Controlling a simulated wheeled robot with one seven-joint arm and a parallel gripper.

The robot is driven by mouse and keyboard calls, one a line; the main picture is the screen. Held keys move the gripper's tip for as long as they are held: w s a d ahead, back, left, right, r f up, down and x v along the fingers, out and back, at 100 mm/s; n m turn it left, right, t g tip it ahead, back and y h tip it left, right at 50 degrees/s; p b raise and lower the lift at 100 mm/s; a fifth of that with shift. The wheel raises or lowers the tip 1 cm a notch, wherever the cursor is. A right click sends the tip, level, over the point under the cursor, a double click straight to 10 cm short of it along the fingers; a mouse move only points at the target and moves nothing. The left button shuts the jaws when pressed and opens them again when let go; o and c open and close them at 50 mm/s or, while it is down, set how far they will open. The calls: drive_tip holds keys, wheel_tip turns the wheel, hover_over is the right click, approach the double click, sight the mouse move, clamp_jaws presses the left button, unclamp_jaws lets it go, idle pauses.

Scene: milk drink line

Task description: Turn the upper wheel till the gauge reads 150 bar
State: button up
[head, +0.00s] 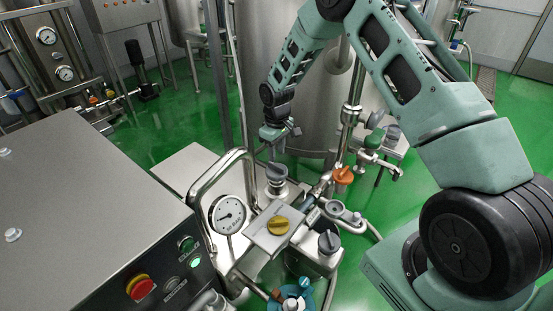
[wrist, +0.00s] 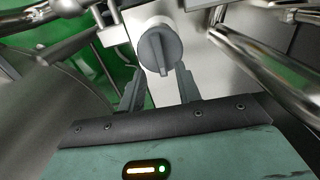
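A grey wheel (head: 277,173) with a raised grip bar sits on the steel machine, just below my gripper (head: 273,150) in the head view. It is the uppermost knob near the gauge, apparently the upper wheel. The wrist view shows a grey wheel (wrist: 158,48) ahead of and between the fingertips of my gripper (wrist: 159,78). The fingers are apart with nothing between them, and contact with the wheel is not visible. The round white gauge (head: 228,214) stands left of the wheel. Its dark needle is too small to read in bar.
A bent steel pipe (head: 213,178) arches beside the gauge. A steel cabinet (head: 85,205) fills the left.

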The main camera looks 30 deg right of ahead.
sight(277, 165)
drive_tip(key=shift+f+p, duration=0.55)
drive_tip(key=shift+f, duration=2.05)
clamp_jaws()
